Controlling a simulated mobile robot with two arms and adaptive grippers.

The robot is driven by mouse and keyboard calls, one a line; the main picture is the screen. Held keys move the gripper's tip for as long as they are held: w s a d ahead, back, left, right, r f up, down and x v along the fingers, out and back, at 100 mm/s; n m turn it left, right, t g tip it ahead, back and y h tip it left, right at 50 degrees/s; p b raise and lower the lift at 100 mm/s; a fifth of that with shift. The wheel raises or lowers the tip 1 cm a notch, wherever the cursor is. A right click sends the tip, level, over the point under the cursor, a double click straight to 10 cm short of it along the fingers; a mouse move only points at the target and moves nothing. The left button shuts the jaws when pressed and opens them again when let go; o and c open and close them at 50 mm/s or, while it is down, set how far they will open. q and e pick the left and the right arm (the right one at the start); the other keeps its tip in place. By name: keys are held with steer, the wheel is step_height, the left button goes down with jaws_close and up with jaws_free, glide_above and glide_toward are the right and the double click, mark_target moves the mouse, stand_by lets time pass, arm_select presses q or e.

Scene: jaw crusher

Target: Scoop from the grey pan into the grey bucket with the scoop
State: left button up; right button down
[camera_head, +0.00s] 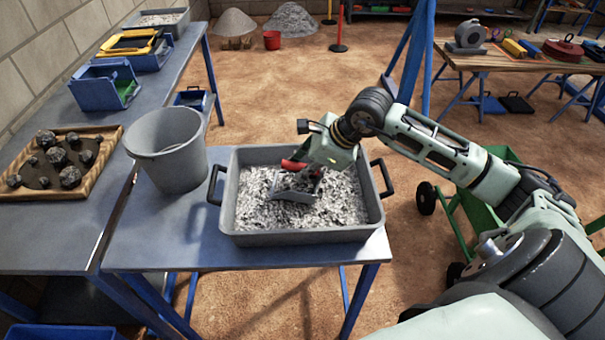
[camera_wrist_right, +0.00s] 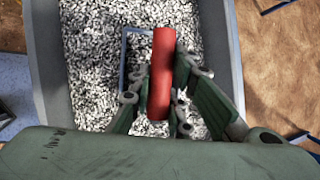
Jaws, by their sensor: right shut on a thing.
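The grey pan (camera_head: 300,238) stands on the small blue-legged table and holds a bed of grey-white gravel (camera_head: 340,205). The grey bucket (camera_head: 168,150) stands upright to the left of the pan; what is inside it cannot be made out. My right gripper (camera_head: 305,165) is over the pan, shut on the red handle of the scoop (camera_head: 296,190). In the right wrist view the red handle of the scoop (camera_wrist_right: 161,75) lies between the fingers, and the scoop's body is down at the gravel, partly hidden. Whether the scoop holds gravel is unclear. My left gripper is not in view.
A wooden tray of dark rocks (camera_head: 100,150) lies on the long table at the left. Blue bins (camera_head: 105,88) and a yellow-topped box (camera_head: 130,43) stand behind it. A green cart (camera_head: 480,215) is on the floor to the right of the pan.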

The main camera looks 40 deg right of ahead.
steer(key=shift+s+d+r+p, duration=0.2)
steer(key=shift+r+p, duration=0.3)
steer(key=shift+r, duration=0.65)
steer(key=shift+s+d+r+p, duration=0.15)
steer(key=shift+r+p, duration=0.35)
steer(key=shift+r, duration=0.7)
steer(key=shift+s+d+r+p, duration=0.2)
steer(key=shift+r+p, duration=0.3)
steer(key=shift+r, duration=0.65)
steer(key=shift+w, duration=0.1)
